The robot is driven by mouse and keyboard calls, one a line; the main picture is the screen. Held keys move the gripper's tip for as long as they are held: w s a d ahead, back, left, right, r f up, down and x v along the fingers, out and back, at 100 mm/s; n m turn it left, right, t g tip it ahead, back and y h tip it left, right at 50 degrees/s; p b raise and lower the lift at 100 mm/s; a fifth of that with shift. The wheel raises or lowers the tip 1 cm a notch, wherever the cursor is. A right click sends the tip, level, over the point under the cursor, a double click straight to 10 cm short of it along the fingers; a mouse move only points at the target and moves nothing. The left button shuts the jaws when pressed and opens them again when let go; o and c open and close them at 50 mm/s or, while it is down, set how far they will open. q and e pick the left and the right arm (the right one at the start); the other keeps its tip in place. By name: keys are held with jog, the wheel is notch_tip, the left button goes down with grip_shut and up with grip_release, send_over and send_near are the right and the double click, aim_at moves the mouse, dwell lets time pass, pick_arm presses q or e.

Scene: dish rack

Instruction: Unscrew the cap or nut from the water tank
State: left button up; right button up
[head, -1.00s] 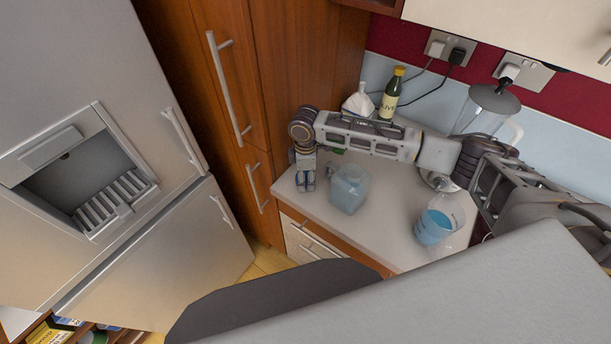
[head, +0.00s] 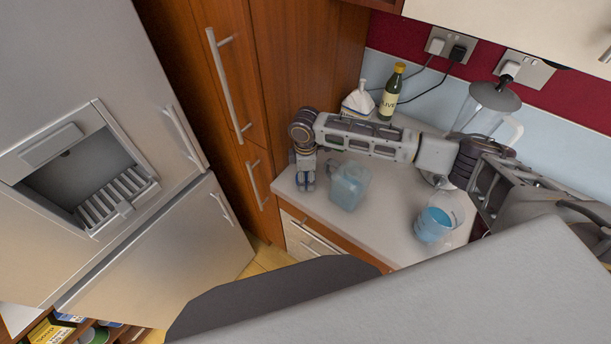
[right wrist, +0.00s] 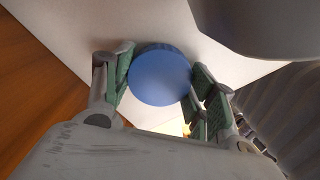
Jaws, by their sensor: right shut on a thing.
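The water tank (head: 350,188) is a translucent light-blue container on the counter near its front edge. My right gripper (head: 305,181) points down just left of the tank, over the counter's left end. In the right wrist view my right gripper (right wrist: 160,92) has its green-padded fingers on either side of a round blue cap (right wrist: 160,75) and is shut on it. The white counter shows behind the cap. The head view is too small to tell whether the cap is clear of the tank. My left gripper is not in view.
A blue-filled measuring jug (head: 434,224) stands on the counter (head: 388,235) to the right. An olive oil bottle (head: 391,95), a white container (head: 359,101) and a clear lidded pitcher (head: 485,108) stand at the back. A tall wooden cabinet (head: 290,60) borders the left.

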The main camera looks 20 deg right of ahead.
jog(key=shift+f, duration=0.2)
dwell(0.4)
jog(key=o, duration=1.2)
jog(key=shift+r, duration=5.95)
grip_shut()
jog(key=shift+s, duration=0.1)
